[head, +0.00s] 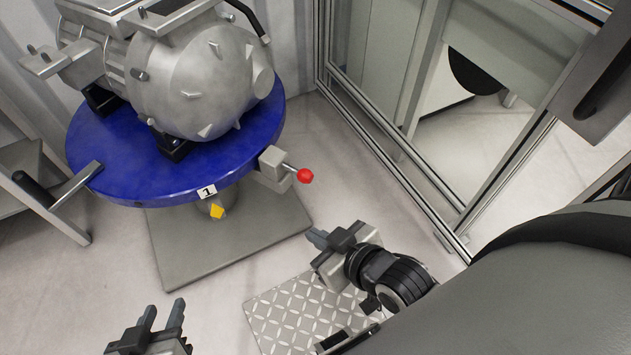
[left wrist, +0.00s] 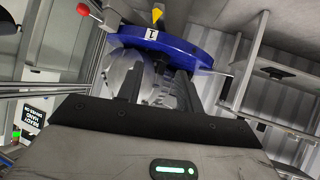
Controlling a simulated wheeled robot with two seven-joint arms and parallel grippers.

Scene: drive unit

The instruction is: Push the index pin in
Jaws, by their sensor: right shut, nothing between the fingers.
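The index pin (head: 304,175) is a short metal rod with a red ball knob. It sticks out of a grey block (head: 273,165) on the rim of the blue round turntable (head: 215,171). A length of bare rod shows between block and knob. The red knob (left wrist: 83,9) also shows at the top left of the left wrist view. My right gripper (head: 318,239) is shut and empty, below the knob and apart from it. My left gripper (head: 163,314) is open and empty at the bottom left; its fingers (left wrist: 157,80) stand apart in the left wrist view.
A large grey drive unit (head: 205,85) sits on the turntable. A glazed metal-framed enclosure (head: 440,190) stands at the right. A tread plate (head: 300,315) lies below my right gripper. Floor between pin and grippers is clear.

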